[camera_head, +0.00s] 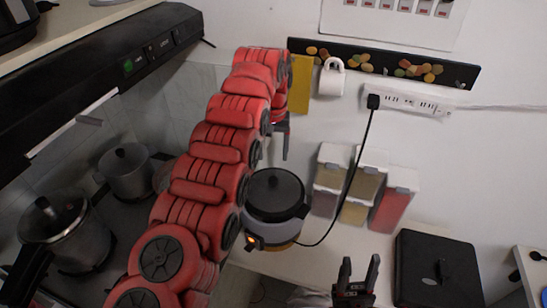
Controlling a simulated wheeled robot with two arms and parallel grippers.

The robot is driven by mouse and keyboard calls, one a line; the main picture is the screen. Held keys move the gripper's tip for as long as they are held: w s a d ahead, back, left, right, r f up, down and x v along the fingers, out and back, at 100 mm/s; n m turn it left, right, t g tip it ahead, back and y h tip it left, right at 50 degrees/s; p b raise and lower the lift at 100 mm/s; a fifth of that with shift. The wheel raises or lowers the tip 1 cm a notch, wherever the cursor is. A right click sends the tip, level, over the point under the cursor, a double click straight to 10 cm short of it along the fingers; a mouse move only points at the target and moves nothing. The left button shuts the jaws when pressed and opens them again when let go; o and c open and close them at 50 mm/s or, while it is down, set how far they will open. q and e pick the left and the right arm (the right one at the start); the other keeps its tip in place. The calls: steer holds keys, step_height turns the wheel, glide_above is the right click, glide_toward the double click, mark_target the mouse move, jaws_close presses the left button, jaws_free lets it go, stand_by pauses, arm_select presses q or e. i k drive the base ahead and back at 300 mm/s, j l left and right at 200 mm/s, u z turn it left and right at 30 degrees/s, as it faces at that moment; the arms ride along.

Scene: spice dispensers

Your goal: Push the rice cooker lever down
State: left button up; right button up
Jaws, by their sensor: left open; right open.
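The rice cooker (289,229) stands on the white counter in the middle of the head view. It has a dark round lid and a pale body, with an orange light (250,239) low on its front left. The lever is too small to make out clearly. My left arm crosses in front of the cooker's left side. My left gripper (286,152) is open, above the cooker in the picture and apart from it, partly hidden by the arm. My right gripper (358,270) is open and empty at the bottom, right of and below the cooker.
Spice dispensers (398,200) stand right of the cooker, with a black box (436,270) beyond. A black cord (352,175) runs from the power strip (415,104) to the cooker. Pots (67,237) sit on the stove at left.

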mark_target(248, 247)
steer(key=k, duration=1.5)
